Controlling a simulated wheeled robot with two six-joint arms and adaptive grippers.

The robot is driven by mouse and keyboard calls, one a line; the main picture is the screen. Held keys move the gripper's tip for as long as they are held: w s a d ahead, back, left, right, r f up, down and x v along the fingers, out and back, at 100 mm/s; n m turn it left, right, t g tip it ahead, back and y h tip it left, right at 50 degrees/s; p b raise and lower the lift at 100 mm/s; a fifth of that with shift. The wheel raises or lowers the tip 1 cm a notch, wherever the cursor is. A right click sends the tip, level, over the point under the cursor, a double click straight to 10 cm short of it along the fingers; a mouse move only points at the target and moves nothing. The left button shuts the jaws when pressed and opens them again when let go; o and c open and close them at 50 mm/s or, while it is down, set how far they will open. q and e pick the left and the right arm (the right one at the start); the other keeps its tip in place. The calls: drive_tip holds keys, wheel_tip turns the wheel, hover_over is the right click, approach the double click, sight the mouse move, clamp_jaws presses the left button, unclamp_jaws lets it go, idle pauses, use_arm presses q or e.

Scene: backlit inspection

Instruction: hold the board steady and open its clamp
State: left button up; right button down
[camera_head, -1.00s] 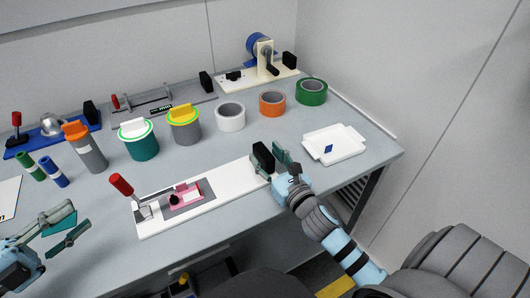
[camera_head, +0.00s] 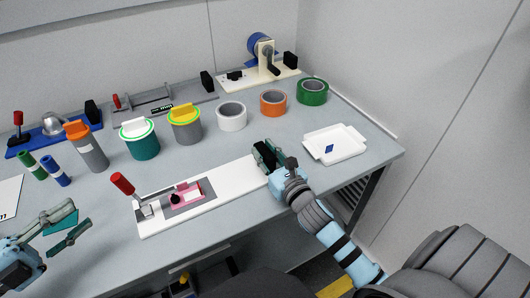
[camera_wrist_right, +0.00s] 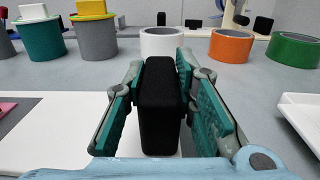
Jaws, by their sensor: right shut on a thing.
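The white board (camera_head: 235,188) lies along the front of the table. A toggle clamp with a red handle (camera_head: 122,184) is mounted at its left end. The handle tilts up to the left, and the clamp's arm reaches to a dark tip over a pink piece (camera_head: 191,194) on a grey plate. A black block (camera_wrist_right: 160,105) stands at the board's right end. My right gripper (camera_head: 270,160) is shut on this block, one finger on each side. My left gripper (camera_head: 72,229) is open and empty, left of the board near the table's front edge.
A white tray (camera_head: 348,153) with a small blue piece lies right of my right gripper. Tape rolls and lidded cans, such as the teal can (camera_head: 140,143), stand behind the board. Green and blue cylinders (camera_head: 56,173) lie at left. Other fixtures line the back.

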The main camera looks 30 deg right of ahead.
sight(122, 183)
idle(0.3)
use_arm(q)
drive_tip(key=shift+o, duration=0.8)
wheel_tip(122, 183, up, 4)
drive_tip(key=w+f, duration=0.1)
drive_tip(key=w, duration=0.2)
drive_tip(key=d+n+g, duration=0.1)
drive_tip(key=d+n, duration=0.2)
drive_tip(key=n, duration=0.1)
drive_tip(key=d+f+n, duration=0.1)
drive_tip(key=d+n, duration=0.3)
drive_tip(key=d+f+n+g, duration=0.1)
drive_tip(key=d+n, duration=0.3)
drive_tip(key=n, duration=0.1)
drive_tip(key=shift+w+d+g, duration=0.2)
drive_tip(key=shift+d+g, duration=0.05)
drive_tip(key=shift+g, duration=0.05)
clamp_jaws()
